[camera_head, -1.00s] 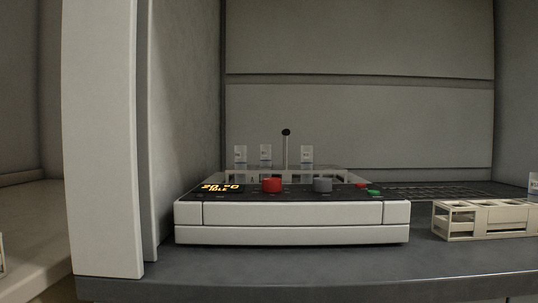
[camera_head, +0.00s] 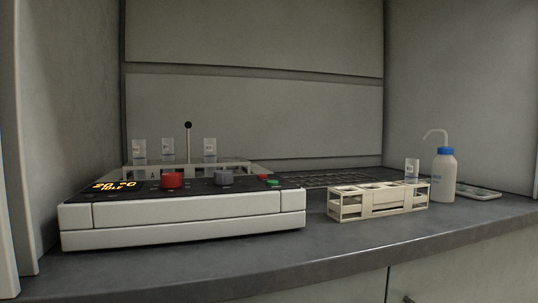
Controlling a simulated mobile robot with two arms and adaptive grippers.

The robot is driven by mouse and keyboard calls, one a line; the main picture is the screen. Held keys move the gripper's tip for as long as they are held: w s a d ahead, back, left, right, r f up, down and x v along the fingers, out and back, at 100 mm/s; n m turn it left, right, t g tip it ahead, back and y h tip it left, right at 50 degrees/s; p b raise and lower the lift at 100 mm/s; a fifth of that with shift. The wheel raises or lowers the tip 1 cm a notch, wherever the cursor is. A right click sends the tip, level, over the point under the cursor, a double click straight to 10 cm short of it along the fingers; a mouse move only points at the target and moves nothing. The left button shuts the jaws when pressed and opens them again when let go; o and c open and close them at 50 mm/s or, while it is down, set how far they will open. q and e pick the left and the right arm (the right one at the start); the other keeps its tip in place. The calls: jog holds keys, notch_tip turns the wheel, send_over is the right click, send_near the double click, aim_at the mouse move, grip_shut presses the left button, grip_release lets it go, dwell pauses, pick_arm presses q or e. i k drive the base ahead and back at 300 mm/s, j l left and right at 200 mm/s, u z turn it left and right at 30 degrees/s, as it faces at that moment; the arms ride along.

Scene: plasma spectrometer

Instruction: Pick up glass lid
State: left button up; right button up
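No separate glass lid can be made out for certain. A white device (camera_head: 185,213) with a lit display, a red knob (camera_head: 172,180) and a grey knob (camera_head: 224,177) stands on the bench at the left. Behind its panel is a clear-looking rack or cover (camera_head: 235,166), with a thin upright rod (camera_head: 188,145) topped by a black ball. Several white-labelled vials (camera_head: 168,148) stand upright there. Neither of my grippers is in view.
A beige rack (camera_head: 378,201) holding one labelled vial (camera_head: 412,170) stands on the bench right of the device. A wash bottle (camera_head: 443,172) with a blue cap and a flat tray (camera_head: 478,191) are further right. The bench front (camera_head: 330,250) is clear. Walls enclose the back and sides.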

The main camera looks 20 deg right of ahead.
aim_at(479, 192)
jog(key=z, duration=1.75)
